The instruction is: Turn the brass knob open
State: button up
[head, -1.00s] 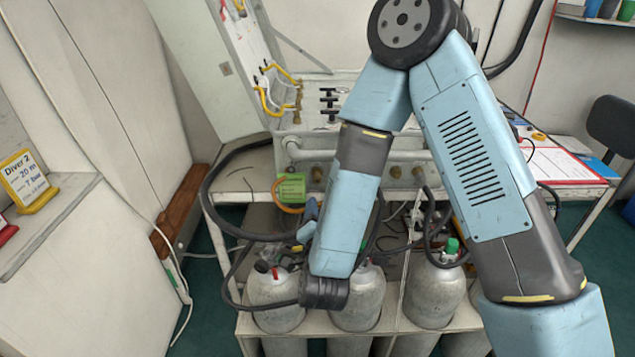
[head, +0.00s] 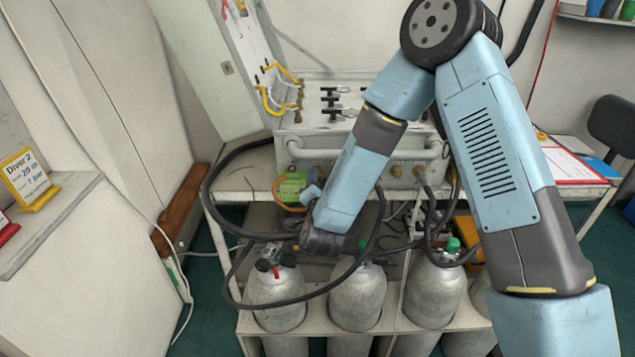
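The white air panel (head: 300,145) stands on the table at the back, with a horizontal pipe rail along its front. Small brass fittings show low on its front: one (head: 320,173) just above my gripper and two more (head: 397,171) to the right of my forearm. I cannot tell which of them is the brass knob. My arm reaches down in front of the panel, and its wrist bends back up toward the panel's left part. My gripper (head: 311,192) is a small blue-grey shape beside the green tag (head: 291,187). Its fingertips are too small and hidden to read.
Several grey cylinders (head: 277,300) stand in a rack below. Black hoses (head: 245,236) loop between panel and cylinders, close to my wrist. Yellow hoses (head: 268,100) hang in the open panel lid. A clipboard (head: 570,165) lies on the table at right.

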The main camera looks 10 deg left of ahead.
jog(key=shift+c, duration=0.2)
grip_shut()
jog(key=shift+f+n, duration=0.1)
jog(key=shift+n, duration=8.3)
jog(key=shift+h, duration=0.3)
jog(key=shift+s, duration=0.1)
